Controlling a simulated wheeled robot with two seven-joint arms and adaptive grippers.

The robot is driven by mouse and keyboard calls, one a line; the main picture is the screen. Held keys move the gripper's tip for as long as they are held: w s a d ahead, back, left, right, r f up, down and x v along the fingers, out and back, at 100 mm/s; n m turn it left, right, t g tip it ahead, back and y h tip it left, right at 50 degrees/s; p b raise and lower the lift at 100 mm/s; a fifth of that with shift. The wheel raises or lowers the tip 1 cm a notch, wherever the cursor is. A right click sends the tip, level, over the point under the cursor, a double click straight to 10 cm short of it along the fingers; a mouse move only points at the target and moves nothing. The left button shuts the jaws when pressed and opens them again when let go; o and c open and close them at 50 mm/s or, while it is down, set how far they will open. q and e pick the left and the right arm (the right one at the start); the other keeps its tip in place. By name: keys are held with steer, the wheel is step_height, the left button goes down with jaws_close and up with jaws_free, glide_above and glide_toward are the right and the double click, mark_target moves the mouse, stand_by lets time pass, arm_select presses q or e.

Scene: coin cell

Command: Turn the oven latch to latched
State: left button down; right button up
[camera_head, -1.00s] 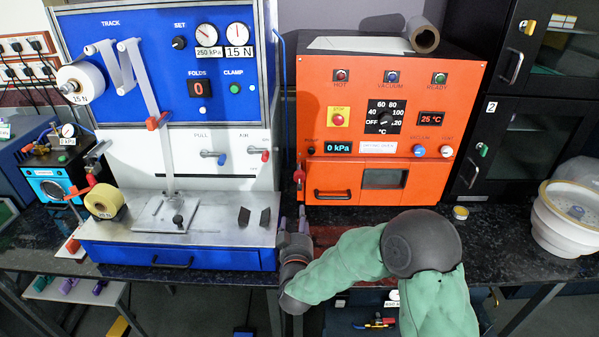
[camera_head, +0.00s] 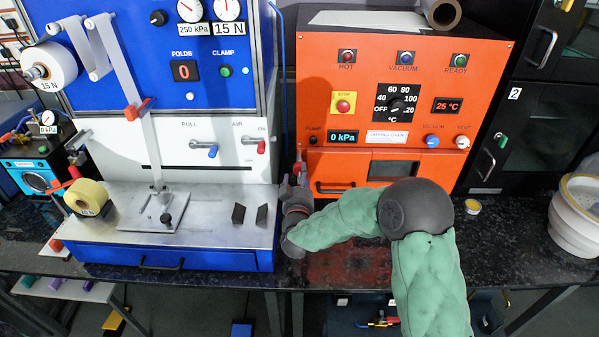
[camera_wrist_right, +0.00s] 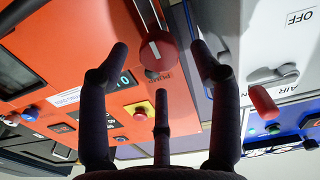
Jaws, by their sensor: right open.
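The orange oven (camera_head: 345,75) stands on the dark bench, with its windowed door (camera_head: 395,168) closed. The red oven latch (camera_head: 299,168) is at the oven's left front edge, partly hidden by my gripper. In the right wrist view a round red knob (camera_wrist_right: 158,50) with a white line, probably this latch, shows beside the PUMP label. My right gripper (camera_head: 296,186) is at the latch in the head view. In the wrist view its open dark fingers (camera_wrist_right: 160,72) are spread around the knob; I cannot tell whether they touch it. My left gripper is not in view.
A white tub (camera_head: 575,220) and small yellow tin (camera_head: 473,207) are on the right.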

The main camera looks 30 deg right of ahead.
mark_target(299, 171)
steer(key=shift+b+x, duration=0.35)
steer(key=shift+x, duration=1.7)
steer(key=shift+r, duration=0.1)
jaws_close()
